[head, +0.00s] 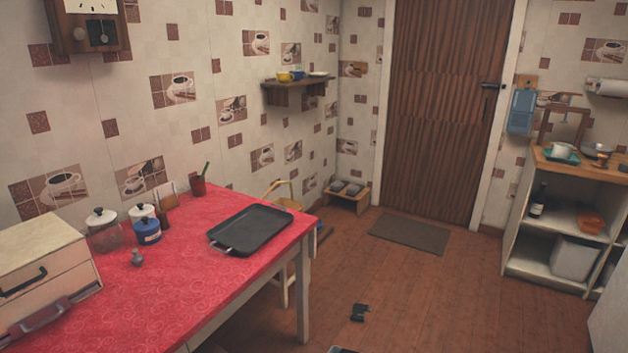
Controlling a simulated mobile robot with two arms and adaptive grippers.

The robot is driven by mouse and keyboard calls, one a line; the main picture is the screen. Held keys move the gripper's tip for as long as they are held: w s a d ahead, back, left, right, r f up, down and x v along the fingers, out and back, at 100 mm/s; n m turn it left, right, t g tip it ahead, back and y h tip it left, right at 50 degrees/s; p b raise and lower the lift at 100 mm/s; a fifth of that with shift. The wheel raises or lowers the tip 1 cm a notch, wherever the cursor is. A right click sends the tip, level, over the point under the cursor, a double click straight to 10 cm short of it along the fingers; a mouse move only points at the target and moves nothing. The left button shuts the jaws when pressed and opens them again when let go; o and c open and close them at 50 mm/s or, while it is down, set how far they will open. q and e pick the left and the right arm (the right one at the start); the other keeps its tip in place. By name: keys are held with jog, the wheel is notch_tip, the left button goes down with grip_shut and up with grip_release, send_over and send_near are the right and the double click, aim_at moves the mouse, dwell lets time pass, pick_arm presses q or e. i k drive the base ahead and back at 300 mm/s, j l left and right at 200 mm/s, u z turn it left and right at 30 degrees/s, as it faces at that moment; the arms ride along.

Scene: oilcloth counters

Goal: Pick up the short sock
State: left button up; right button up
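I cannot make out a short sock for certain in the head view. A small dark item (360,312) shows low in the middle, against the brown floor; it is too small to tell what it is. Neither of my grippers can be made out in this view.
A table with a red oilcloth (185,262) fills the left, bearing a black tray (252,230), jars and a bread box (42,262). A chair (286,240) stands behind it. A doormat (410,233) lies before the door. Shelves (552,222) stand right. The middle floor looks mostly clear.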

aim_at(358, 309)
jog(key=i+l+u, duration=0.15)
jog(key=l, duration=0.25)
jog(key=i+l+u, duration=0.15)
jog(key=l, duration=0.3)
jog(key=i+l+u, duration=0.2)
jog(key=l, duration=0.25)
jog(key=i+l+u, duration=0.15)
jog(key=l, duration=0.3)
jog(key=l+u, duration=0.15)
jog(key=l, duration=0.35)
jog(key=i+l+u, duration=0.15)
jog(key=l, duration=0.35)
